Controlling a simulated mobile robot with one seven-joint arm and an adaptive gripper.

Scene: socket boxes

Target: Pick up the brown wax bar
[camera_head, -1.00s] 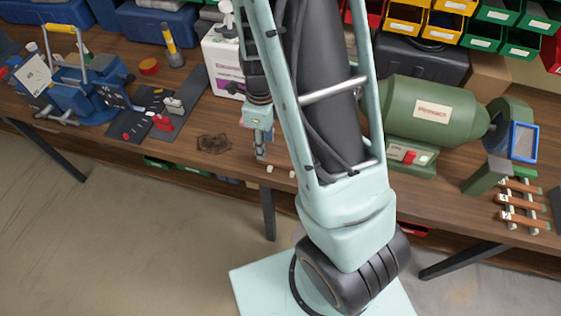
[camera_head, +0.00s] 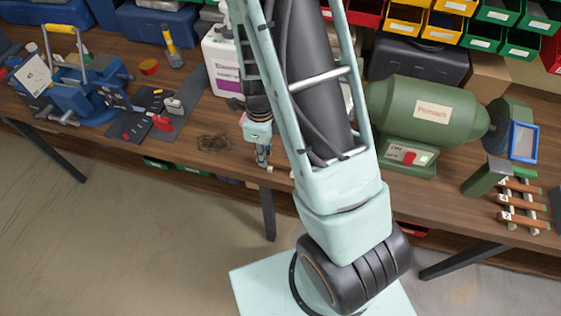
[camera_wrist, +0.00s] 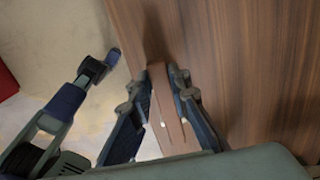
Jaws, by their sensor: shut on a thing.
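The brown wax bar (camera_wrist: 166,105) shows in the wrist view as a long, plain brown strip near the edge of the wooden table. My gripper (camera_wrist: 166,80) has its two dark fingers on either side of the bar and is shut on it. Whether the bar touches the table I cannot tell. In the head view my gripper (camera_head: 262,157) is low over the front edge of the bench, left of my arm. The bar cannot be made out there.
The wooden bench (camera_head: 185,135) has a dark stain (camera_head: 214,142) left of my gripper. A white jug (camera_head: 221,62) stands behind it. A green grinder (camera_head: 425,110) stands right of my arm.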

